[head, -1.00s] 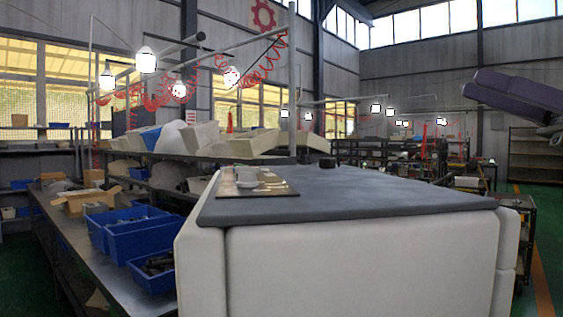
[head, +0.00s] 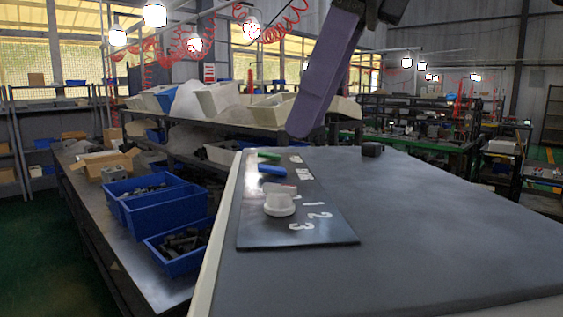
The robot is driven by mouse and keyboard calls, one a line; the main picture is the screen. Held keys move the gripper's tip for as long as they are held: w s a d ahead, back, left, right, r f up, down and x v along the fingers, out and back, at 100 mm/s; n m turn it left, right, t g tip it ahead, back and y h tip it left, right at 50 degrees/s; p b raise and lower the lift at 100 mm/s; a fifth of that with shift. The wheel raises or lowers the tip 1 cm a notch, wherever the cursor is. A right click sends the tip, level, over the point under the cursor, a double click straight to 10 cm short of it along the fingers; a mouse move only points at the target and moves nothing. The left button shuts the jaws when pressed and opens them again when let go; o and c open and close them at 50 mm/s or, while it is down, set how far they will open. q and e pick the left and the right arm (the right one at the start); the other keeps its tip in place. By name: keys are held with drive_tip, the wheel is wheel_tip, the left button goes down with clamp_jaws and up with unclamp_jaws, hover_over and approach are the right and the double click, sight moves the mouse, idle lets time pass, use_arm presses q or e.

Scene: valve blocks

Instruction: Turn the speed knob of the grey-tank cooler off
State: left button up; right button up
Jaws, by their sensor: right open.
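A white speed knob (head: 280,203) stands on a dark control panel (head: 265,233) on the cooler's grey top (head: 420,230). White numerals 1, 2 and 3 are printed to its right and below. Its pointing direction is hard to tell. A green piece (head: 268,155) and a blue piece (head: 272,171) lie farther back on the panel, beside small white labels. My right gripper (head: 308,127) hangs from above as a purple finger, above and beyond the panel, apart from the knob. It is open; its other finger is not clear. My left gripper is not in view.
A small dark block (head: 372,149) sits at the back of the grey top. Blue bins (head: 165,213) with dark parts stand on a metal bench to the left. Shelves with white boxes (head: 225,97) are behind. The grey top's right side is clear.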

sight(281, 185)
drive_tip(key=x, duration=0.4)
drive_tip(key=shift+w+d, duration=0.15)
drive_tip(key=shift+d, duration=0.05)
drive_tip(key=x, duration=0.3)
drive_tip(key=shift+a+f, duration=0.2)
drive_tip(key=shift+f, duration=0.1)
drive_tip(key=shift+w+a+f, duration=0.15)
drive_tip(key=shift+a+f, duration=0.05)
drive_tip(key=shift+f, duration=0.35)
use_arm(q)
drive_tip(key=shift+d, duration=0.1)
use_arm(e)
drive_tip(key=c, duration=1)
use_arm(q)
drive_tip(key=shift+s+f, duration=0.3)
